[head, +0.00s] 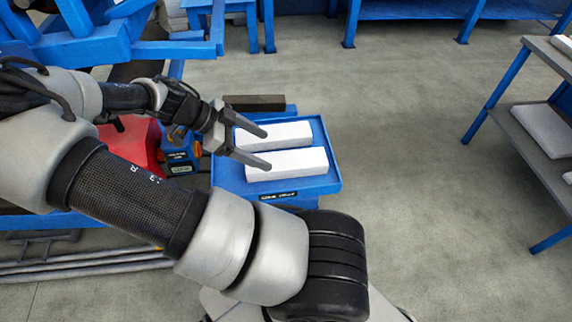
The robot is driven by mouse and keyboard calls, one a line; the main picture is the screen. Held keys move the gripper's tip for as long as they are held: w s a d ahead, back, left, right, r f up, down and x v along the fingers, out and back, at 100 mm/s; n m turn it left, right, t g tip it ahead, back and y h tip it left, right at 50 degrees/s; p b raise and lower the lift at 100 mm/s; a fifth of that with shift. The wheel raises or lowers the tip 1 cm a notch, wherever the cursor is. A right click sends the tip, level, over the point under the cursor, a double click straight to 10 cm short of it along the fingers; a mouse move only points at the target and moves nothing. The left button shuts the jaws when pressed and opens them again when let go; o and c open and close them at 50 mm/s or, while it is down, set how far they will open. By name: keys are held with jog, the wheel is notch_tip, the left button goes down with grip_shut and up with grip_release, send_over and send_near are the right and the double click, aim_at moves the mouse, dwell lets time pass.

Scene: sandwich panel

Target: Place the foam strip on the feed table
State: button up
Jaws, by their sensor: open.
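Two white foam strips lie side by side on a blue tray-like table (329,170) with a small label on its front edge, too small to read. The rear strip (295,133) and the front strip (305,162) are close together. My gripper (266,149) is open and empty, with its two fingers pointing right over the left ends of the strips. One fingertip overlaps each strip in the picture; I cannot tell the height between them. I cannot tell for sure which blue surface is the feed table.
A dark bar (254,102) lies behind the strips. A blue machine frame (130,35) and a red object (130,145) stand at the left, partly behind my arm. A shelf rack (520,125) with white packs stands at the right. The floor between is clear.

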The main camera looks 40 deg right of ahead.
aim_at(286, 160)
jog(key=x, duration=0.4)
jog(key=b+x, duration=0.1)
jog(key=x, duration=0.4)
jog(key=shift+s+d, duration=0.15)
jog(key=shift+s, duration=0.2)
